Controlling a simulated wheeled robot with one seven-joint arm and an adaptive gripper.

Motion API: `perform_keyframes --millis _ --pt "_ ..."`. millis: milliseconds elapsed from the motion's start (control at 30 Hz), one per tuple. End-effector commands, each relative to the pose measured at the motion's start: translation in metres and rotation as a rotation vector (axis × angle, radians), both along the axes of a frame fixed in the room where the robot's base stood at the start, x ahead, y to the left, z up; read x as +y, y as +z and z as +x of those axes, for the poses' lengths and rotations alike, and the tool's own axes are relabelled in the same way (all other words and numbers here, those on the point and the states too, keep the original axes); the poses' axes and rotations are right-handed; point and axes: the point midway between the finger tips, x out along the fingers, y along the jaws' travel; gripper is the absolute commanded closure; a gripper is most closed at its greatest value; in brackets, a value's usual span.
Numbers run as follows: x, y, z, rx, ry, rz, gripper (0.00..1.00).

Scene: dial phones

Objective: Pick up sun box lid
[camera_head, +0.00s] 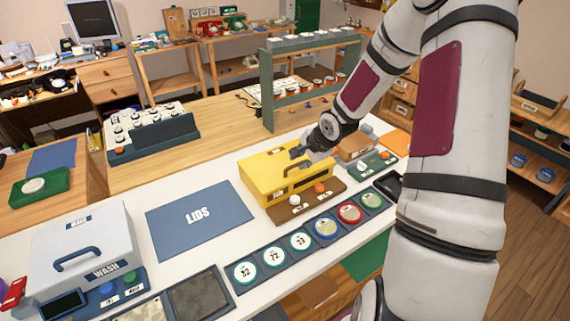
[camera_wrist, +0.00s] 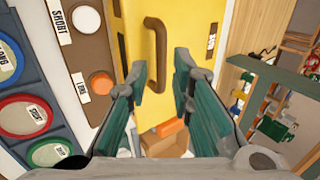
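The sun box is a yellow box (camera_head: 262,178) on the white table in the head view, with a "SUN" label on its front. In the wrist view its yellow top (camera_wrist: 192,30) carries a brown arched handle (camera_wrist: 157,52). My gripper (camera_wrist: 162,78) is open, with a green-padded finger on either side of the handle's lower end. The fingers look apart from the handle. In the head view my gripper (camera_head: 303,158) is just over the box's right part, and it partly hides the handle and the top.
A blue "LIDS" mat (camera_head: 200,217) lies left of the box, clear. A white "WASH" box (camera_head: 75,250) stands farther left. A brown button panel (camera_head: 310,203) and a row of round dials (camera_head: 299,242) lie in front. A grey-green rack (camera_head: 268,92) stands behind.

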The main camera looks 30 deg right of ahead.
Motion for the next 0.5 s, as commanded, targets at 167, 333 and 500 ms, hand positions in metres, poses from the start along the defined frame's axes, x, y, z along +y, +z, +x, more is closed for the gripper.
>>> perform_keyframes --millis 167,333,500 --pt "-0.001 -0.011 0.008 0.002 0.001 0.000 0.79" --pt "-0.004 -0.032 0.023 0.002 0.002 0.000 0.79" --pt "-0.003 -0.043 0.031 0.000 0.002 0.000 0.79"
